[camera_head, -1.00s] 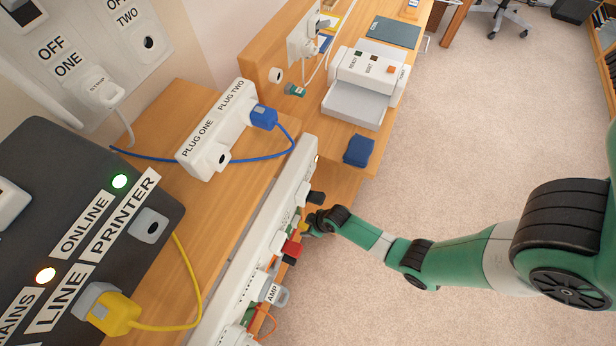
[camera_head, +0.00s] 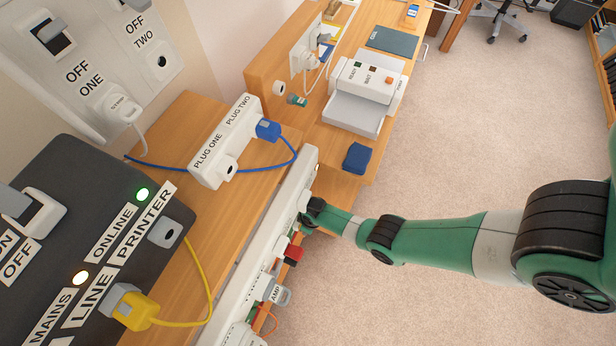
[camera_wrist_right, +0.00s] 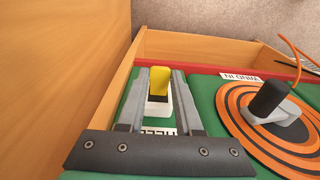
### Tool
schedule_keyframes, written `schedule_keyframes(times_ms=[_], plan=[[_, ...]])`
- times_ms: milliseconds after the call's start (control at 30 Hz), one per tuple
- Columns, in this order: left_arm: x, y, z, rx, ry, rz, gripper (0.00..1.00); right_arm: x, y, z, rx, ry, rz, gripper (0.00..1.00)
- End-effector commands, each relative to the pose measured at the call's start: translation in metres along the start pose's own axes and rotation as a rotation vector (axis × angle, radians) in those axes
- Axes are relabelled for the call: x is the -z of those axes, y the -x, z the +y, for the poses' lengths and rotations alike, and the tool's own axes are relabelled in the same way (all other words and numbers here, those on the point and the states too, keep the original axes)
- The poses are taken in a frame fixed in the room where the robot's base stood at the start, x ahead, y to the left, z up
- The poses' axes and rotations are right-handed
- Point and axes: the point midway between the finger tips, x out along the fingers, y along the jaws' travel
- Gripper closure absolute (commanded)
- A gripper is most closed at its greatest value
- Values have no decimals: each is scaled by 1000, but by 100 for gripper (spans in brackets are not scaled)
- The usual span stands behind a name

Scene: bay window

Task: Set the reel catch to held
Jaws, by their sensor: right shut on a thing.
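In the right wrist view, the reel catch is a yellow lever (camera_wrist_right: 160,79) on a white base (camera_wrist_right: 159,103), set in a green panel. My right gripper (camera_wrist_right: 162,82) has one finger on each side of the yellow lever and is shut on it. A white label (camera_wrist_right: 159,131) below the catch is upside down and partly hidden by the gripper, so I cannot read it fully. In the head view, my right arm reaches in from the right, and its hand (camera_head: 314,212) is beside the white strip; its fingertips and the catch are hidden there. My left gripper is not in view.
An orange and black reel (camera_wrist_right: 275,125) with a dark knob (camera_wrist_right: 268,98) lies right of the catch, near an upside-down "WIND IN" label (camera_wrist_right: 243,77). A wooden wall (camera_wrist_right: 60,70) stands close on the left.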

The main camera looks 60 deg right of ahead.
Motion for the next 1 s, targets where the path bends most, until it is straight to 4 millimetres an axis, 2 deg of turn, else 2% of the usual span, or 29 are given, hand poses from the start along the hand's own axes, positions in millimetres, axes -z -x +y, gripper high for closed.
schedule_keyframes(times_ms=[233, 567, 600, 700, 733, 1000], plan=[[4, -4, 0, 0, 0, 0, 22, 3, 5, 0, -1, 1, -79, 100], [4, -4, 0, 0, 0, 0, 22, 3, 5, 0, 0, 0, -84, 100], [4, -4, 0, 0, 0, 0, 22, 3, 5, 0, 0, 0, -83, 59], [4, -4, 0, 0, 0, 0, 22, 3, 5, 0, 0, 0, -83, 41], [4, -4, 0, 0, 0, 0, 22, 3, 5, 0, 0, 0, -83, 37], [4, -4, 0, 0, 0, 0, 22, 2, 4, 0, 0, 0, -84, 37]])
